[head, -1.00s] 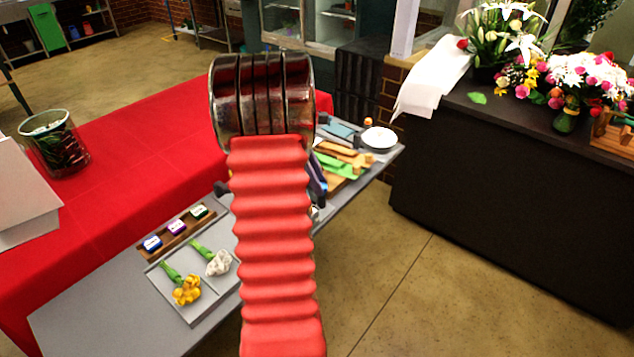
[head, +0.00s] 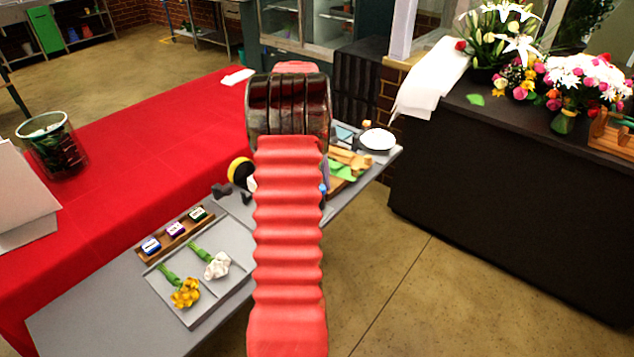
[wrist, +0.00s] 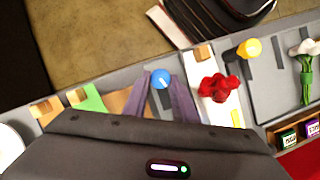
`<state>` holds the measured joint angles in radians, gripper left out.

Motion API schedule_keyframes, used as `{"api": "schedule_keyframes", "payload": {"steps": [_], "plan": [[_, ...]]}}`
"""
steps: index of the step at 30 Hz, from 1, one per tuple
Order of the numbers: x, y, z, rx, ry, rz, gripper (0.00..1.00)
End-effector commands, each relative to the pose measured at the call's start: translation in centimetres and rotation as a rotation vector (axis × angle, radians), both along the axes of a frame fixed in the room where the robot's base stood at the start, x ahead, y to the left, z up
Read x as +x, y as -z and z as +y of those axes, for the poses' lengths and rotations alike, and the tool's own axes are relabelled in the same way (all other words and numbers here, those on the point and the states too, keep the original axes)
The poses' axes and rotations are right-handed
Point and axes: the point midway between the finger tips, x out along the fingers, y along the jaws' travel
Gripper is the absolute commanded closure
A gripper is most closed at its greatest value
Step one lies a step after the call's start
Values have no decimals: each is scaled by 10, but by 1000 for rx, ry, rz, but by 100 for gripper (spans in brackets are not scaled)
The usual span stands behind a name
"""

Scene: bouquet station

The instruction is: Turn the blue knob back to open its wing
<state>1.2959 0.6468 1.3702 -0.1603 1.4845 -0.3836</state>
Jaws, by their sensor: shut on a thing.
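The blue knob (wrist: 161,79), round with a white mark, is near the middle of the wrist view. My gripper (wrist: 162,88) is there too, with its purple-grey fingers on either side of the knob and shut on it. The knob's lower side and the contact are partly hidden. A wing cannot be made out clearly beside it.
A red flower (wrist: 217,88) lies right of the knob, with a yellow knob (wrist: 249,48) beyond. Wooden blocks and green pieces lie to the left. A tray (head: 207,312) with yellow and white flowers, a label rack (head: 176,232) and a white plate (head: 378,139) are on the table.

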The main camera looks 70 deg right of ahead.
Motion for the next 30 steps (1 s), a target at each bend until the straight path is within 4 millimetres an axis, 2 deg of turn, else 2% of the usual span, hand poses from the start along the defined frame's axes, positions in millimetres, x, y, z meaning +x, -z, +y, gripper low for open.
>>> {"api": "schedule_keyframes", "payload": {"steps": [12, 30], "plan": [[-1, 0, 0, 7, 283, -1, 98], [-1, 1, 1, 10, 341, -2, 98]]}}
